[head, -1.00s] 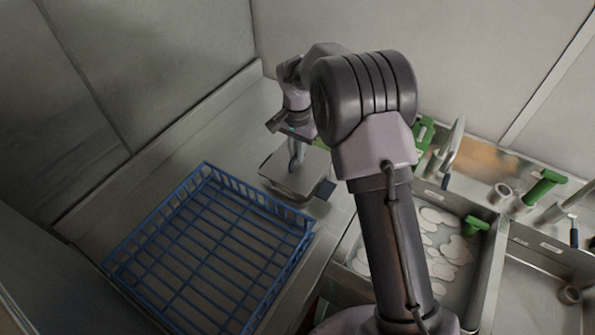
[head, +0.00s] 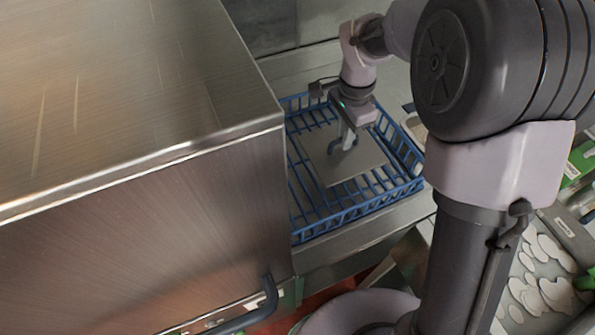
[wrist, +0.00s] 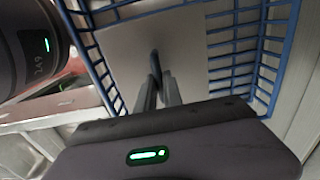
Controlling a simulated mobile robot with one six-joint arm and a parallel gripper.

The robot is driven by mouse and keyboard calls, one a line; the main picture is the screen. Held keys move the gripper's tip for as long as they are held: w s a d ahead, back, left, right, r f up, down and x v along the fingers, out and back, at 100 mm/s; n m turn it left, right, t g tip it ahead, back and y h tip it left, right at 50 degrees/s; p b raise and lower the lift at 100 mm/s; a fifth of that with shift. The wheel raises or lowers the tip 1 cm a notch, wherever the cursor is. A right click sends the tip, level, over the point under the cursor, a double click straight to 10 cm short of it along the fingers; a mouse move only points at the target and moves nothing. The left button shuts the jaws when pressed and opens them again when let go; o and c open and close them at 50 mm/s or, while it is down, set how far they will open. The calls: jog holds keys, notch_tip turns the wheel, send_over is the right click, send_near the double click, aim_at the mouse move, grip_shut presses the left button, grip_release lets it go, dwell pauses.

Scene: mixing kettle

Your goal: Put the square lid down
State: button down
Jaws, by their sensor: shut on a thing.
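The square lid (head: 362,163) is a flat grey plate with an upright handle in its middle. In the head view it is over the blue wire rack (head: 352,213), within the rack's walls; I cannot tell whether it touches the rack floor. My gripper (head: 347,139) is shut on the lid's handle from above. In the wrist view the fingers (wrist: 157,88) close on the dark handle, the lid (wrist: 190,58) fills the middle, and the blue rack (wrist: 280,45) surrounds it on several sides. The fingers hide part of the handle.
A large steel box-shaped machine (head: 140,190) stands at the left, hiding the rack's left side. At the right, a sink basin (head: 540,275) holds several white pieces. A strip of steel counter (head: 345,248) in front of the rack is bare.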

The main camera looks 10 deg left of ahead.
notch_tip(320, 180, down, 10)
jog(key=b, duration=0.3)
jog(key=shift+w+d, duration=0.1)
jog(key=shift+f+b, duration=0.15)
jog(key=shift+b, duration=0.25)
jog(key=c, duration=1.5)
grip_release()
